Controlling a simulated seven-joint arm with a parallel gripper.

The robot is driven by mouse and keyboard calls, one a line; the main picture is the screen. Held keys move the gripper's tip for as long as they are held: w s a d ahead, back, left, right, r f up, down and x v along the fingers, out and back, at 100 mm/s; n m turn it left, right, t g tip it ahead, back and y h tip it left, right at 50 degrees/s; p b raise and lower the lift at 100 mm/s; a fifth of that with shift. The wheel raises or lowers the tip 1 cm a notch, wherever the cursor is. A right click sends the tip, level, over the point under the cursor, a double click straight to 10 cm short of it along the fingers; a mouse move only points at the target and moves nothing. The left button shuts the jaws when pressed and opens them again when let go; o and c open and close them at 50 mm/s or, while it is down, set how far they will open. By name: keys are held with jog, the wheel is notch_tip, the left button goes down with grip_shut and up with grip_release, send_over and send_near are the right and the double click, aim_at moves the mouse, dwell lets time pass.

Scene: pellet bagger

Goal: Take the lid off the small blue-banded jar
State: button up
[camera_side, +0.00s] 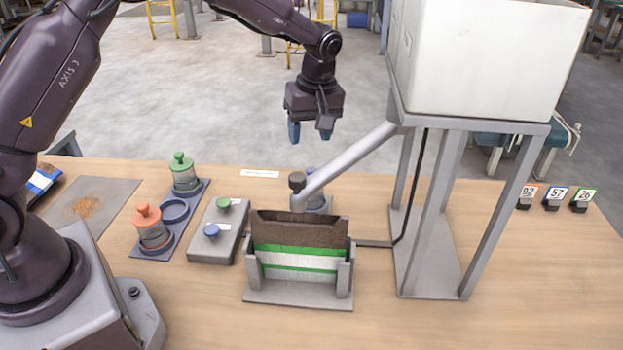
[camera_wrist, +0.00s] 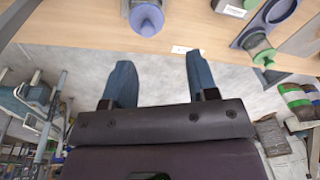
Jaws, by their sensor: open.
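The small blue-banded jar (camera_side: 318,200) stands on the table behind the bag holder, mostly hidden by the spout and the bag. Part of its blue lid (camera_side: 311,174) shows beside the spout tip. In the wrist view the round blue lid (camera_wrist: 147,19) with its knob shows near the top edge, apart from my fingers. My gripper (camera_side: 310,133) hangs in the air above and behind the jar, fingers pointing down. In the wrist view my gripper (camera_wrist: 160,62) has two blue fingers spread wide with nothing between them.
The grey spout (camera_side: 350,160) slopes down from the white hopper (camera_side: 480,55) close beside the jar. A brown bag (camera_side: 300,228) stands in its holder in front. A jar tray (camera_side: 174,212) holds green-lidded and orange-lidded jars around an empty ring. A knob box (camera_side: 218,240) sits between.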

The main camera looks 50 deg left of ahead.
jog(key=w+r+n, duration=0.1)
jog(key=w+n, duration=0.1)
jog(key=n, duration=0.2)
send_over(311, 169)
jog(key=f, duration=0.4)
jog(key=d+f, duration=0.1)
jog(key=f, duration=0.1)
jog(key=shift+s+f, duration=0.2)
jog(key=shift+f, duration=0.05)
jog(key=shift+w+a+f, duration=0.1)
jog(key=shift+a+f, duration=0.05)
jog(key=shift+f, duration=0.8)
jog(key=shift+w+a+f, duration=0.1)
jog(key=shift+a+f, duration=0.05)
jog(key=shift+f, duration=0.8)
jog(key=shift+a+f, duration=0.15)
jog(key=shift+f, duration=0.8)
jog(key=c, duration=1)
